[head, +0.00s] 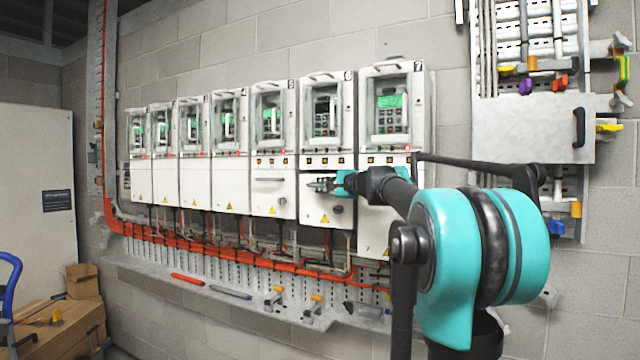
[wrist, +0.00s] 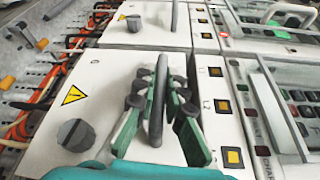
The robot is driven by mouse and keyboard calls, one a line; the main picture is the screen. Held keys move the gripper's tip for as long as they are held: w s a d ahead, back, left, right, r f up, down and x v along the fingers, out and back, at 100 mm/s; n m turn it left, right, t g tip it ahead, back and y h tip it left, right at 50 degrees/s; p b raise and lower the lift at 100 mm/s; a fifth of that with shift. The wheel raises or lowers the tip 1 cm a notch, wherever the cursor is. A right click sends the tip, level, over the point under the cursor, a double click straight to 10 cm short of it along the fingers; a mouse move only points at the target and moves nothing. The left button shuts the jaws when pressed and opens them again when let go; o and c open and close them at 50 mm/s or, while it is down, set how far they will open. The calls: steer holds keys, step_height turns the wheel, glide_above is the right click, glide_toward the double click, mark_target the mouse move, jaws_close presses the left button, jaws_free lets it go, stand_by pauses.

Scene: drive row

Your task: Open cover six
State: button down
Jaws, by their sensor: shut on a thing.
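Cover six (head: 312,212) is the white lower panel of the cabinet marked 6, second from the right in the row. It looks flush with its neighbours. It also fills the middle of the wrist view (wrist: 105,75), with a yellow warning triangle and a round grey knob (wrist: 76,135). Its dark grey bar handle (wrist: 158,85) lies between the fingers of my gripper (wrist: 158,103). The green and dark fingers are shut on the handle from both sides. In the head view my gripper (head: 322,185) is at the upper part of the cover and hides the handle.
Cover five (head: 270,197) with its bar handle is just left; cover seven (head: 372,222) is right, partly behind my arm. Orange cables (head: 230,255) run below the row, above a ledge with tools (head: 230,292). A grey panel (head: 530,130) hangs at upper right.

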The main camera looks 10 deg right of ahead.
step_height(320, 180, down, 15)
steer(key=shift+r, duration=0.15)
steer(key=c, duration=1.6)
jaws_free()
steer(key=shift+s+d, duration=0.1)
steer(key=v, duration=1.1)
steer(key=shift+s+d+r, duration=0.1)
steer(key=shift+s+d, duration=0.05)
steer(key=shift+s, duration=0.2)
